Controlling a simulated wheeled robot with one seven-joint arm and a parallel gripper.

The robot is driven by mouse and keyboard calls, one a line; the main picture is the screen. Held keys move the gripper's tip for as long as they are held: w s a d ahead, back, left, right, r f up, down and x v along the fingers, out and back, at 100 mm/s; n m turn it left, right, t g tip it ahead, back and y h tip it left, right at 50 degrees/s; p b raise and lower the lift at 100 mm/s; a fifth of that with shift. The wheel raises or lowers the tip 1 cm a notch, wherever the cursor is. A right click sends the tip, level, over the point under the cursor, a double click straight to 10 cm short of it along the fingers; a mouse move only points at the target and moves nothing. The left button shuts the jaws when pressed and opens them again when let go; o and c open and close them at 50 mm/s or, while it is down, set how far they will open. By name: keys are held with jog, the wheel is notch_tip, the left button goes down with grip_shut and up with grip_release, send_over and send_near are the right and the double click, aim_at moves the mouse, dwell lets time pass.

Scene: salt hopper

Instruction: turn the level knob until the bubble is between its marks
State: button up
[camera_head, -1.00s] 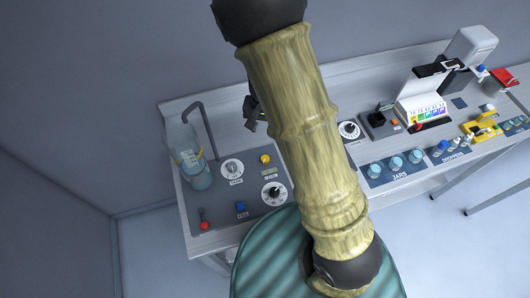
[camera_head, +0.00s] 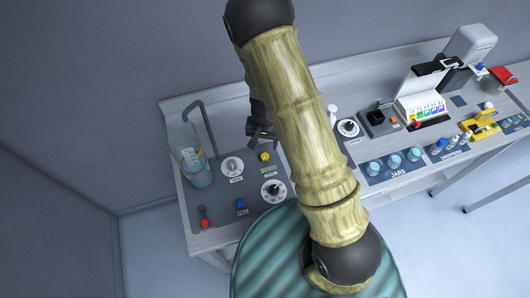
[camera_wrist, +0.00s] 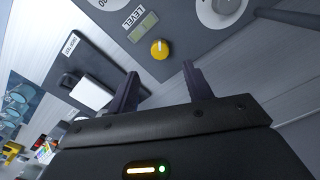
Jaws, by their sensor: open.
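The level knob (camera_head: 264,157) is a small round yellow knob with a pale pointer line, on the grey panel at the bench's left end. It also shows in the wrist view (camera_wrist: 159,49), just beyond the fingertips and between their lines. The level window (camera_wrist: 143,27) is a small greenish strip beside the LEVEL label; it also shows in the head view (camera_head: 268,169). I cannot make out the bubble or its marks. My gripper (camera_wrist: 160,72) is open and empty, apart from the knob. In the head view, my gripper (camera_head: 262,138) hangs just behind the knob, partly hidden by my arm.
A white knob (camera_head: 232,166), a black dial (camera_head: 273,190), a blue button (camera_head: 240,205) and a red-tipped lever (camera_head: 204,222) share the panel. A glass vessel (camera_head: 186,150) and a bent pipe (camera_head: 203,122) stand at left. Another dial (camera_head: 348,128) lies right of my arm.

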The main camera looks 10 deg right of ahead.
aim_at(265, 156)
notch_tip(265, 156, down, 8)
jog(key=shift+r+p, duration=0.1)
jog(key=shift+p, duration=0.6)
jog(key=c, duration=1)
